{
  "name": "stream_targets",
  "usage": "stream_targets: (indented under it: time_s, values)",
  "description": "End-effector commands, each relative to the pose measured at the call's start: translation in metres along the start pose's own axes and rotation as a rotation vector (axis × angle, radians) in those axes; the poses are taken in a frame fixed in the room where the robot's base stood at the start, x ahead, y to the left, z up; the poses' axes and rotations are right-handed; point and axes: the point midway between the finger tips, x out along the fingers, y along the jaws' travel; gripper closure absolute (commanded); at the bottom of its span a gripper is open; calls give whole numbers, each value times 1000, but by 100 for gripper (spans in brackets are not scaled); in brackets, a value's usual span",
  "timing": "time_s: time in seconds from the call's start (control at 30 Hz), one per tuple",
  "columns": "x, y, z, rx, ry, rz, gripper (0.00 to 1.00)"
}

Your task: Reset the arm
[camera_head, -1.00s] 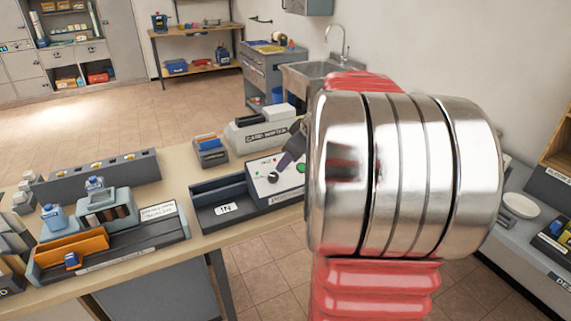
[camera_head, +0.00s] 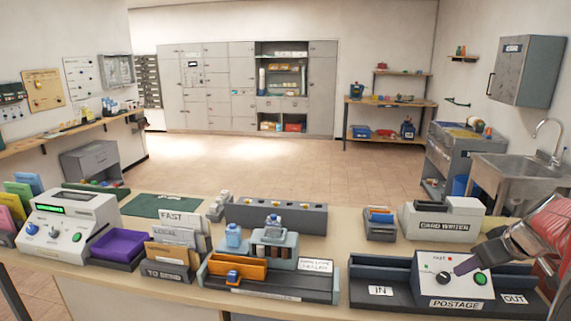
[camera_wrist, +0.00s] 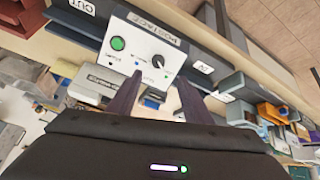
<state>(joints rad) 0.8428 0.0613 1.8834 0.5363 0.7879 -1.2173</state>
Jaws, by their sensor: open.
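My gripper (camera_head: 472,262) is at the right of the head view, in front of the postage machine (camera_head: 455,306). The machine is a white box with a knob and a green button, between an IN tray (camera_head: 385,290) and an OUT tray (camera_head: 512,299). The wrist view shows my gripper's two dark fingers (camera_wrist: 157,98) apart with nothing held between them. The postage machine's panel (camera_wrist: 127,50) lies beyond the fingertips there. Whether the fingers touch it cannot be told. My red and silver arm enters from the right edge.
A card writer (camera_head: 442,222) stands behind the postage machine. A stamp tray (camera_head: 270,285), letter sorter (camera_head: 170,268), purple tray (camera_head: 118,246) and grey machine (camera_head: 68,228) fill the counter to the left. A sink (camera_head: 510,172) is at right. The floor beyond is open.

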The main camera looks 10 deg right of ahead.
Motion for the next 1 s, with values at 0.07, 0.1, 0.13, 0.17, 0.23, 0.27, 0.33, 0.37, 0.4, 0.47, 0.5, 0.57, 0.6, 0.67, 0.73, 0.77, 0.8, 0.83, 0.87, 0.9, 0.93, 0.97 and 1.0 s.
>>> stream_targets:
  time_s: [0.07,0.1,0.13,0.17,0.23,0.27,0.33,0.37,0.4,0.47,0.5,0.57,0.6,0.67,0.73,0.77,0.8,0.83,0.87,0.9,0.93,0.97,1.0]
  values:
    - [4,-5,11,83,-27,-11,54]
    - [7,-9,19,132,-48,-18,54]
    - [9,-12,26,167,-63,-21,54]
    - [9,-16,31,202,-77,-22,54]
    - [7,-27,43,275,-109,-23,54]
    - [6,-34,47,301,-123,-24,54]
    - [3,-52,54,356,-153,-26,54]
    - [1,-61,56,375,-164,-25,54]
    - [-2,-73,60,400,-180,-24,54]
    - [-7,-93,64,431,-202,-21,54]
    - [-10,-107,66,445,-215,-19,54]
    - [-15,-126,70,464,-232,-15,54]
    - [-19,-139,72,471,-241,-12,54]
    - [-24,-157,75,479,-252,-7,54]
    - [-31,-176,80,483,-261,0,54]
    - [-33,-185,81,481,-264,2,54]
    - [-37,-196,84,481,-267,5,54]
    - [-40,-203,86,477,-268,8,54]
    - [-42,-211,88,475,-270,10,54]
    - [-46,-221,90,467,-270,12,54]
    - [-49,-228,93,461,-270,14,54]
    - [-51,-236,95,453,-269,14,54]
    - [-55,-245,98,442,-267,15,54]
